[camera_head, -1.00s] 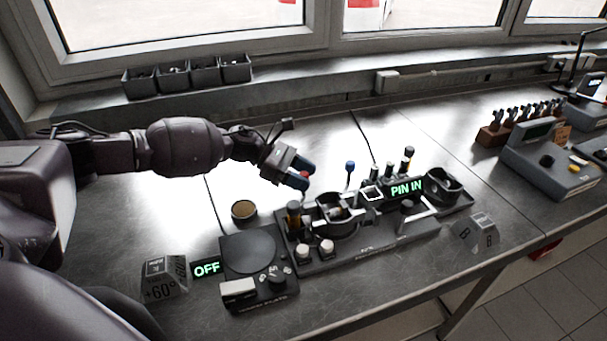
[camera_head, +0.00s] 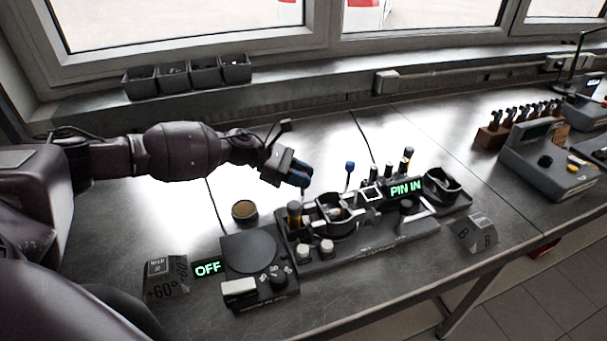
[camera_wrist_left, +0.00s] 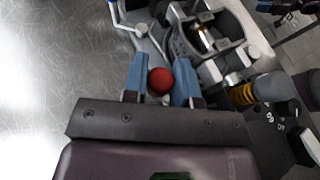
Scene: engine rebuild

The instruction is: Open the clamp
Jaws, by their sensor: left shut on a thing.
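The clamp (camera_head: 335,221) is a dark ring-shaped holder on the long black fixture base, with a metal part inside it. In the left wrist view the clamp (camera_wrist_left: 180,42) lies just beyond my fingers. My left gripper (camera_head: 303,181) is above the fixture's back left side, angled downward. Its blue fingers are shut on a red knob (camera_wrist_left: 160,80), which sits between them in the wrist view. In the head view the fingers hide this knob. A second lever with a blue knob (camera_head: 350,166) stands upright behind the fixture. My right gripper is not in view.
An orange-banded post (camera_head: 294,215) stands close to my left fingers. A black turntable unit (camera_head: 247,253) and an "OFF" display (camera_head: 207,269) are at the front left. A "PIN IN" display (camera_head: 406,188) is to the right. A round brown-topped cup (camera_head: 244,210) stands on the bench.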

